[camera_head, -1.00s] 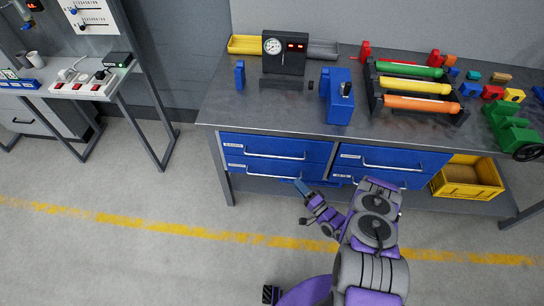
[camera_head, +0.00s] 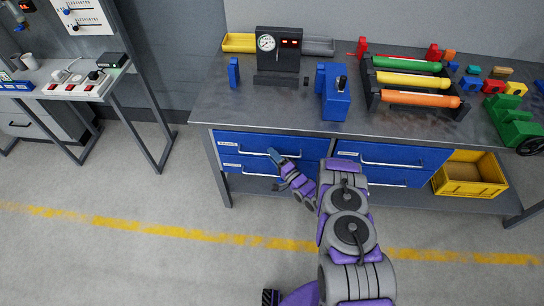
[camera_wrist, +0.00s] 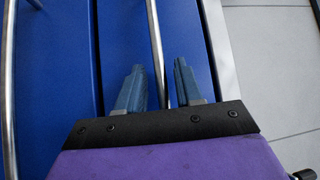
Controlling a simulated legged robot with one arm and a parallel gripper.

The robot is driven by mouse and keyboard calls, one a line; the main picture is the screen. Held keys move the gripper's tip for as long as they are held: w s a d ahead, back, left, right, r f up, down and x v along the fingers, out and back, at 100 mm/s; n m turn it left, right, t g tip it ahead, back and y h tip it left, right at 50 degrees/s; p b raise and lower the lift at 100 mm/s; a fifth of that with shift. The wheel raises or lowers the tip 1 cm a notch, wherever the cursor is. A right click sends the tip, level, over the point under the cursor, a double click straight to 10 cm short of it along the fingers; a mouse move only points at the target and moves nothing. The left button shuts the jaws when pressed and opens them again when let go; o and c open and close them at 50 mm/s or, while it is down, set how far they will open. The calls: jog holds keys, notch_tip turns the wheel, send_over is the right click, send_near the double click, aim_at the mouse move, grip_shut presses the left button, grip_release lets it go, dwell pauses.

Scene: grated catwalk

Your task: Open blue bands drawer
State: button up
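Blue drawers with silver bar handles hang under the workbench; their labels are too small to read. On the left are an upper drawer (camera_head: 235,140) and a lower drawer (camera_head: 233,162). Two more drawers, one above the other, are on the right (camera_head: 415,153). All look closed. My gripper (camera_head: 274,154) is in front of the left pair, overlapping the upper drawer in the head view. In the wrist view, my gripper (camera_wrist: 157,85) is open, with a bar handle (camera_wrist: 156,45) running between its two blue-grey fingers. I cannot tell whether they touch it.
The workbench top (camera_head: 230,110) holds a gauge box (camera_head: 278,55), a blue vise-like block (camera_head: 333,95) and a rack of coloured rollers (camera_head: 415,85). A yellow crate (camera_head: 470,188) sits on the lower shelf at right. The floor in front is clear.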

jog(key=shift+w+a+r, duration=0.1)
jog(key=shift+w+a, duration=0.1)
jog(key=shift+a, duration=0.05)
jog(key=shift+a, duration=0.55)
jog(key=shift+c, duration=1.4)
jog(key=shift+d, duration=0.4)
grip_shut()
